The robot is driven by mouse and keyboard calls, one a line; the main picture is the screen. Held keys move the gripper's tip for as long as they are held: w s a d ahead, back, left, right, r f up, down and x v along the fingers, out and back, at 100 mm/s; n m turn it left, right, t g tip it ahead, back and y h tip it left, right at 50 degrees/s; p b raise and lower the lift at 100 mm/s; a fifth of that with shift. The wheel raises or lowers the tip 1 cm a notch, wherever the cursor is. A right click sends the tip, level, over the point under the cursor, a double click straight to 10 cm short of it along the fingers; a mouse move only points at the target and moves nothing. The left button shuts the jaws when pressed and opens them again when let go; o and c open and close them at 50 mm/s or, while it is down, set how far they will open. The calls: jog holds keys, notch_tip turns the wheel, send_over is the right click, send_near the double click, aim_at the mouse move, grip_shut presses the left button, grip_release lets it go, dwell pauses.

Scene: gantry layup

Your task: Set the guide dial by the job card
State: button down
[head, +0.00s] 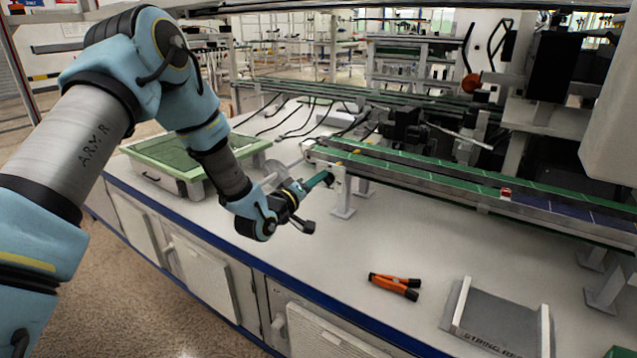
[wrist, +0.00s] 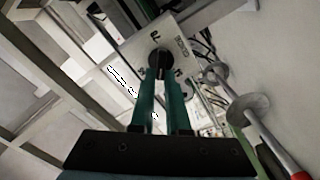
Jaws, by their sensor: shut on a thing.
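My gripper (head: 327,178) is at the near left end of the green-topped rail, level with its side. In the wrist view its two teal fingers (wrist: 162,80) reach forward and are shut on a dark round knob, the guide dial (wrist: 159,58). The dial sits on a pale plate (wrist: 185,45) with dark lettering around it. The lettering is small and partly turned, and the fingers hide much of the dial, so I cannot read its setting. I cannot make out a job card.
The green-topped rail (head: 450,185) runs across the bench to the right. A green-topped case (head: 180,160) stands at the left. Orange-handled pliers (head: 394,285) and a grey tray (head: 490,325) lie in front. A rod with grey discs (wrist: 248,108) is close right of my fingers.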

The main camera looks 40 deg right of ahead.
jog(key=n, duration=0.4)
jog(key=f+n+b, duration=0.1)
jog(key=n, duration=0.6)
jog(key=shift+w+f+n+b, duration=0.1)
jog(key=shift+f+n+b, duration=0.15)
jog(key=shift+n+b, duration=0.1)
dwell(0.4)
jog(key=c, duration=0.9)
grip_release()
jog(key=shift+a, duration=0.1)
jog(key=v, duration=1)
jog(key=shift+a, duration=0.35)
